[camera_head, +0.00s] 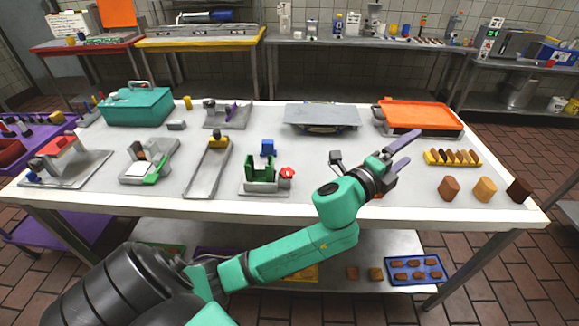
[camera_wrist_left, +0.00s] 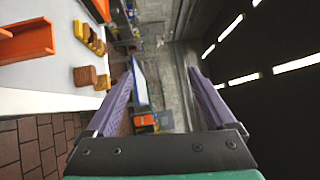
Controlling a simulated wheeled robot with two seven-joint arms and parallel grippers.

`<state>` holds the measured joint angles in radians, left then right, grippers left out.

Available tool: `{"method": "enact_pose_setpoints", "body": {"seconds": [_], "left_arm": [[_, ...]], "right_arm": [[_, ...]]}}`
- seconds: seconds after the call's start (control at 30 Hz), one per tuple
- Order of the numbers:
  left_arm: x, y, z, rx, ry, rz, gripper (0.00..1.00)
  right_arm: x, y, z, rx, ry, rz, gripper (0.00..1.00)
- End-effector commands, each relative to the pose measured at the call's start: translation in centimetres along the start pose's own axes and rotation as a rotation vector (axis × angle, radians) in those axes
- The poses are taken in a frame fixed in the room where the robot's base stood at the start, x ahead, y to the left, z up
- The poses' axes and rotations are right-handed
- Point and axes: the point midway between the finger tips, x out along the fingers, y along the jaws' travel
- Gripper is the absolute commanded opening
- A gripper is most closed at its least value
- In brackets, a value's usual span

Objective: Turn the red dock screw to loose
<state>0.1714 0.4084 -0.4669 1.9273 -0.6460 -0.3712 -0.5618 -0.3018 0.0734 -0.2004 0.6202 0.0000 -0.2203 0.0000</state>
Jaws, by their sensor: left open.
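A red screw knob (camera_head: 287,172) sits at the right side of a small grey dock (camera_head: 262,187) with green upright walls, near the middle front of the table in the head view. My left gripper (camera_head: 399,147) is above the table to the right of the dock, well apart from the red screw. Its purple fingers are open and empty, pointing right and up. In the left wrist view the left gripper (camera_wrist_left: 162,72) shows spread fingers with nothing between them; the dock and screw are not in that view. My right gripper is not in view.
Brown and tan blocks (camera_head: 485,190) and a yellow rack (camera_head: 453,157) stand at the right. An orange tray (camera_head: 420,114) is behind. A long grey tray (camera_head: 207,172) lies left of the dock, and a teal box (camera_head: 138,106) stands back left.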

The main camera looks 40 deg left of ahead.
Motion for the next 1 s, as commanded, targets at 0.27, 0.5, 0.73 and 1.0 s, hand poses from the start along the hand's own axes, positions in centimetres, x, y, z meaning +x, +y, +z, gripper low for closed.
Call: {"method": "enact_pose_setpoints", "body": {"seconds": [0.27,0.5,0.73,1.0], "left_arm": [[2.8,-1.3,-10.0,1.453,0.798,-0.419,0.89],[-4.1,4.2,13.4,2.150,1.757,0.016,0.89],[-13.6,-0.1,24.6,1.922,2.157,0.322,0.89],[-14.6,4.2,24.5,1.905,2.176,0.324,0.89]], "right_arm": [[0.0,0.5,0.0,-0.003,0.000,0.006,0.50],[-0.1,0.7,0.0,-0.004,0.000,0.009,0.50],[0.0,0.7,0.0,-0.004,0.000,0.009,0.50],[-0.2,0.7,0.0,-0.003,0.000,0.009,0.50]]}}
